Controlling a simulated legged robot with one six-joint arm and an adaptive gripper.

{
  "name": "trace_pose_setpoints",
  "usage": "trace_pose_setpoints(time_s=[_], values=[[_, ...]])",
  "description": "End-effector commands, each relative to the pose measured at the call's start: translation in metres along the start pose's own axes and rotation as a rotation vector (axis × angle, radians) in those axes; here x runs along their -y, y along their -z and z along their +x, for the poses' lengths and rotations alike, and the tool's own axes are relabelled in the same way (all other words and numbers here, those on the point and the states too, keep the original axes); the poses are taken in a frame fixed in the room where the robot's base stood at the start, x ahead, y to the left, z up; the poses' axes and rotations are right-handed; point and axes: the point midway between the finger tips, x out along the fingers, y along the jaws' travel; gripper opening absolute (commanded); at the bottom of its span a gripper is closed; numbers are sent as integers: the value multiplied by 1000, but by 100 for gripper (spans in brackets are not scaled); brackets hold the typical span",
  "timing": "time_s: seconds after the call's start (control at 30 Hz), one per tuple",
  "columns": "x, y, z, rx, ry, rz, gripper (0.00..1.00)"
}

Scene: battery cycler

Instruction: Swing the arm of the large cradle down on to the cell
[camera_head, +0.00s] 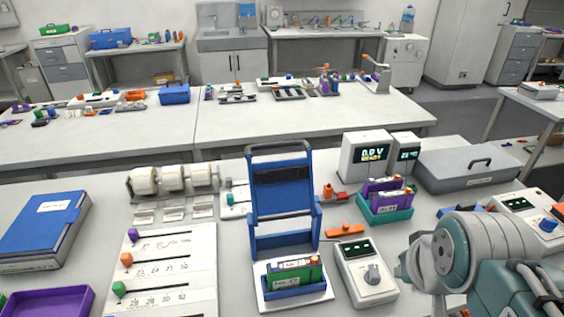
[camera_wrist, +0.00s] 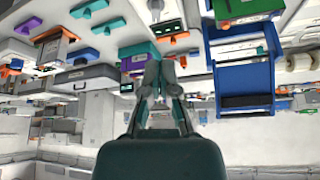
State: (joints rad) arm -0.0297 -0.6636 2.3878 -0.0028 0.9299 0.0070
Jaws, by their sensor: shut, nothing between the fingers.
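The large cradle is blue, on a white base plate (camera_head: 321,292). Its arm (camera_head: 283,196), a tall blue frame with a dark pad and a dark top bar, stands upright at the back. A green cell (camera_head: 293,275) with a white label sits in the cradle's front part. In the wrist view, which looks upside down, the blue frame (camera_wrist: 246,101) and the green cell (camera_wrist: 243,8) are at the right. My gripper (camera_wrist: 161,68) is shut and empty, left of the cradle in that view. In the head view only my arm shows, right of the cradle; the fingers are out of frame.
A white meter with a dial (camera_head: 365,272) stands right of the cradle. Behind it are a teal tray (camera_head: 384,214) with purple cells, display units (camera_head: 365,158) and a grey case (camera_head: 468,168). A white board (camera_head: 170,270) lies to the left, a purple tray (camera_head: 48,303) beyond.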

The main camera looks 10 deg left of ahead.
Motion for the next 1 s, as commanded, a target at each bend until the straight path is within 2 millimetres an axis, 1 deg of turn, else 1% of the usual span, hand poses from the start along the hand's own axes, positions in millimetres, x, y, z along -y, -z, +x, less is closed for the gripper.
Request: trace_pose_setpoints(time_s=[0.03, 0.07, 0.1, 0.23, 0.27, 0.3, 0.37, 0.4, 0.5, 0.6, 0.67, 0.7, 0.77, 0.8, 0.9, 1.0], values=[[5, 22, -4, 3, 8, -15, 0], [9, 35, -7, 6, 12, -23, 0], [14, 53, -10, 8, 18, -34, 0], [32, 108, -17, 17, 36, -68, 0], [37, 120, -17, 19, 40, -76, 0], [44, 136, -17, 21, 46, -86, 0], [55, 160, -17, 24, 53, -101, 0], [62, 174, -16, 26, 58, -112, 0], [84, 210, -10, 32, 71, -138, 0], [108, 243, -2, 37, 83, -164, 0], [123, 261, 3, 39, 90, -179, 0], [134, 272, 8, 42, 95, -189, 0], [151, 287, 16, 46, 101, -204, 0], [162, 296, 21, 46, 107, -214, 0], [189, 314, 34, 50, 117, -237, 0], [208, 325, 44, 53, 124, -252, 0]])
